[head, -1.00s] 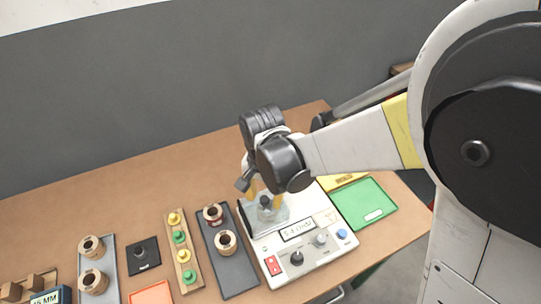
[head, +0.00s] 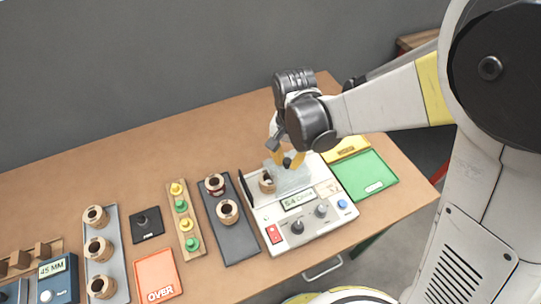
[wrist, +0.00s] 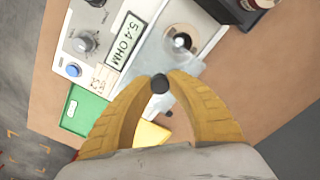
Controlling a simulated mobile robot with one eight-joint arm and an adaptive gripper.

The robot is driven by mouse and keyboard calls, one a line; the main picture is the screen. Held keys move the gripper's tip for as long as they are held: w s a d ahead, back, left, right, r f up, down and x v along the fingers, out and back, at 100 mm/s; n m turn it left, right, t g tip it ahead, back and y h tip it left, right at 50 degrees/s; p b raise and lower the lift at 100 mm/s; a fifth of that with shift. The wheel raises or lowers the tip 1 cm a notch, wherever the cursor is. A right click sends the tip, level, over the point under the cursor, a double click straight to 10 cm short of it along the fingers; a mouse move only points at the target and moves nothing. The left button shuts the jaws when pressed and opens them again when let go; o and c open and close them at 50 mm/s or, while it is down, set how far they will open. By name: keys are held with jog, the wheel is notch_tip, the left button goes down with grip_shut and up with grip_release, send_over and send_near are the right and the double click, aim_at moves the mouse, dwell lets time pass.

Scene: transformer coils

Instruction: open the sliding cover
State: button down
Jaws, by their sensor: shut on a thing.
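The tester (head: 310,226) is a white box with a display reading 5.4 OHM, also in the wrist view (wrist: 90,22). Its sliding cover (head: 293,181) is a clear pane on top, also in the wrist view (wrist: 186,67). My gripper (head: 288,162) is shut on the cover's small dark knob (wrist: 160,84); the yellow fingers close on it from both sides. A coil (head: 266,184) sits at the left of the pane, and shows as a ring in the wrist view (wrist: 181,43). The head view partly hides the knob behind my fingers.
A green tray (head: 366,176) and a yellow tray (head: 346,147) lie to the right of the tester. A dark tray with coils (head: 240,242) and a wooden strip of pegs (head: 185,222) stand to its left. An orange OVER tray (head: 157,276) lies farther left.

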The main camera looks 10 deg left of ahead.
jog(key=w+d, duration=0.2)
jog(key=d, duration=0.1)
jog(key=w+d, duration=0.1)
jog(key=d, duration=0.1)
jog(key=shift+w+d, duration=0.2)
jog(key=shift+d, duration=0.05)
jog(key=c, duration=1.2)
grip_release()
jog(key=shift+a, duration=0.1)
notch_tip(320, 180, up, 12)
jog(key=shift+r, duration=0.1)
